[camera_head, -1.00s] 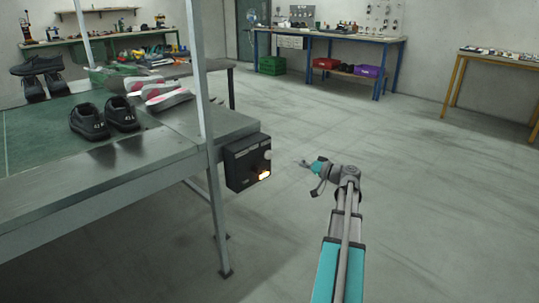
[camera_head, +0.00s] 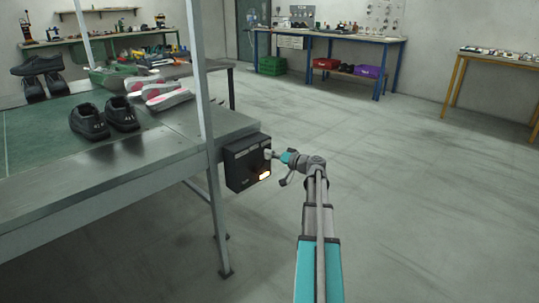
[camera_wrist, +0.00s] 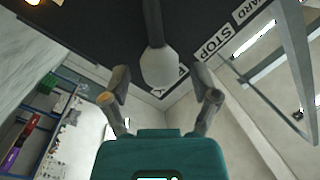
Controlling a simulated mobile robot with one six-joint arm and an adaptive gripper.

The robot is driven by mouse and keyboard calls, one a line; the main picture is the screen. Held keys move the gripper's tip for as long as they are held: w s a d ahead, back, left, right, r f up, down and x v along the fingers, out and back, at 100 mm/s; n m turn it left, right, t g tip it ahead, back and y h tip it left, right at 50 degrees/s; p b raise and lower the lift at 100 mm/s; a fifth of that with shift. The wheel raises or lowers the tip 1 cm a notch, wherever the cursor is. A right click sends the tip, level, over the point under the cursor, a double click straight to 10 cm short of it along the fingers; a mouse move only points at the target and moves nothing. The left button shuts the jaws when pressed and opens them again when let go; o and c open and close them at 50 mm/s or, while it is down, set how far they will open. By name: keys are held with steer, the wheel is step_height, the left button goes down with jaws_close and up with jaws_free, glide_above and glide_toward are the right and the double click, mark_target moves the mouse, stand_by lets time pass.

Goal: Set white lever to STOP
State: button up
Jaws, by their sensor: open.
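The black control box (camera_head: 247,163) hangs on the end of the work table. Its white lever knob (camera_wrist: 159,67) sits on a grey stem that stands out from the black panel (camera_wrist: 95,35) in the wrist view. The STOP label (camera_wrist: 211,47) is right of the knob; a label ending in "WARD" (camera_wrist: 254,12) is further right. Another label (camera_wrist: 172,82) is partly hidden behind the knob. My gripper (camera_wrist: 160,92) is open, with one finger either side of the knob and no clear contact. In the head view my gripper (camera_head: 275,154) is right at the box's right side.
A lit orange lamp (camera_head: 264,176) is low on the box. Black shoes (camera_head: 105,120) and pink-white soles (camera_head: 160,92) lie on the table (camera_head: 100,180).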

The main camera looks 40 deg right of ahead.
steer(key=shift+w+a, duration=0.15)
steer(key=shift+w, duration=0.3)
jaws_close()
